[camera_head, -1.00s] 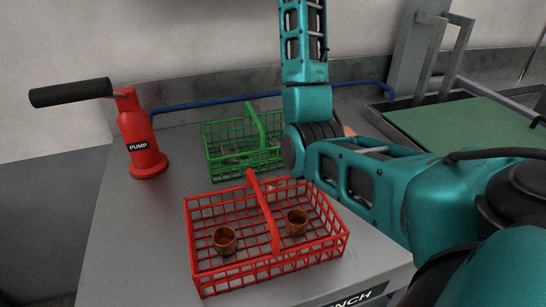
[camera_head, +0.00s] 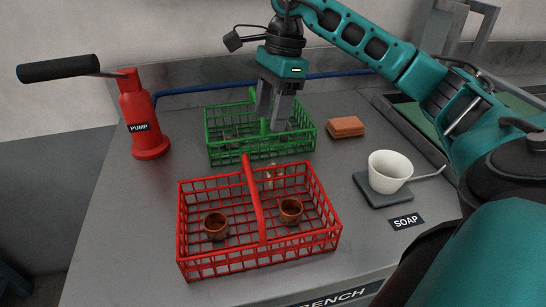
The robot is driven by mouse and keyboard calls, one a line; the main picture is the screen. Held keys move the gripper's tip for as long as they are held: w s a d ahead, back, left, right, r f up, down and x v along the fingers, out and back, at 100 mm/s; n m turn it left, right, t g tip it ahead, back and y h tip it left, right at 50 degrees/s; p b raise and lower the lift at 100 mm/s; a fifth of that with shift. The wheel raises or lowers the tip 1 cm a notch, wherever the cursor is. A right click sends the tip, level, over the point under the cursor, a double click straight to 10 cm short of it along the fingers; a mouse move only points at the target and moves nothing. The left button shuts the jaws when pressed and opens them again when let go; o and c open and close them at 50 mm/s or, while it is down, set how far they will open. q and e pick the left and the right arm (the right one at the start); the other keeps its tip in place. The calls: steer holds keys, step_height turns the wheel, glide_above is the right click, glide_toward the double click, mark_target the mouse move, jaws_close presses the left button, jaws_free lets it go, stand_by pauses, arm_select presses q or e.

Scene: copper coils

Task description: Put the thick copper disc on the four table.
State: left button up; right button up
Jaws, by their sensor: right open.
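My right gripper (camera_head: 271,122) points down over the green wire basket (camera_head: 261,155), its two grey fingers apart and reaching to the basket's open top. Some small dark or grey items inside that basket show only partly through the wires, and I cannot tell what they are. Two round copper pieces, a left one (camera_head: 216,228) and a right one (camera_head: 291,211), stand in the red wire basket (camera_head: 260,262) nearer to me, one on each side of its handle. They look like short hollow rings or cups. No table marked four is in view. My left gripper is not in view.
A red pump (camera_head: 144,127) stands at the left. A red-brown block (camera_head: 345,127) lies right of the green basket. A white ladle-like cup (camera_head: 388,170) sits on a grey pad (camera_head: 383,197) by the SOAP label. A small pale object (camera_head: 273,177) shows at the red basket's back.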

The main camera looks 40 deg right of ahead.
steer(key=d+f+h, duration=0.1)
steer(key=d+f, duration=0.1)
steer(key=b, duration=0.1)
glide_above(275, 163)
steer(key=s, duration=0.1)
steer(key=shift+m, duration=0.3)
steer(key=f, duration=0.6)
steer(key=shift+s+a+f, duration=0.15)
steer(key=shift+s+a, duration=0.05)
steer(key=shift+a, duration=0.2)
steer(key=shift+a+f, duration=0.2)
steer(key=shift+f, duration=2.75)
steer(key=shift+c, duration=0.3)
steer(key=shift+r, duration=0.1)
jaws_close()
